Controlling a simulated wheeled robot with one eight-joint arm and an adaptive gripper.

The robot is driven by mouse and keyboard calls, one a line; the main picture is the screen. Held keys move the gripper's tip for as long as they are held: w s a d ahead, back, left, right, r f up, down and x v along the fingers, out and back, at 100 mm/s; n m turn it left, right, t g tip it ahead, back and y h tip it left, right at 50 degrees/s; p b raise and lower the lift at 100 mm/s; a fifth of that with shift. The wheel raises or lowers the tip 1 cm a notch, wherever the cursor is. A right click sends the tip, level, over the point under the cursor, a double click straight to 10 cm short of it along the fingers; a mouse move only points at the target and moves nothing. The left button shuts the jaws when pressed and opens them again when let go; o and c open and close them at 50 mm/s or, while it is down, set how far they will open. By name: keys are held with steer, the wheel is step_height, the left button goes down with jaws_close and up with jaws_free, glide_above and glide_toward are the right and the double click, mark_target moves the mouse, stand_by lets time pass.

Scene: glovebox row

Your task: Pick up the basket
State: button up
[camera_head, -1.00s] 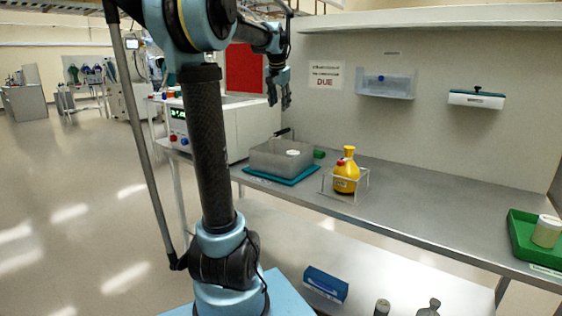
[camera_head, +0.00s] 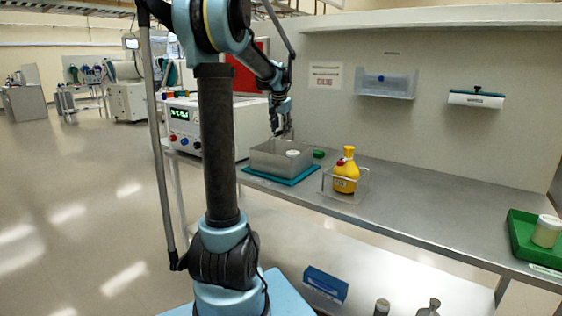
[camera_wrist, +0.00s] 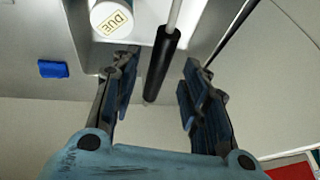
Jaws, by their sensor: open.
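The basket (camera_head: 268,160) is a grey metal box on a teal mat on the bench. A white round container (camera_head: 293,153) is inside it. In the wrist view this container (camera_wrist: 112,18) has a lid reading DUE. The basket's handle has a black grip (camera_wrist: 160,72) on a thin rod, and it lies between my finger pads in the wrist view. My gripper (camera_head: 281,122) is open, just above the basket in the head view. Both fingers appear clear of the grip; the exact depth gap is hard to tell.
A yellow bottle (camera_head: 346,172) stands in a clear holder right of the basket. A small green object (camera_head: 318,154) lies behind the basket. A white instrument box (camera_head: 198,128) is to the left. A green tray (camera_head: 522,240) sits at far right; mid-bench is clear.

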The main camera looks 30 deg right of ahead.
steer(key=shift+x, duration=1.7)
steer(key=shift+s, duration=0.1)
jaws_close()
steer(key=shift+r, duration=0.15)
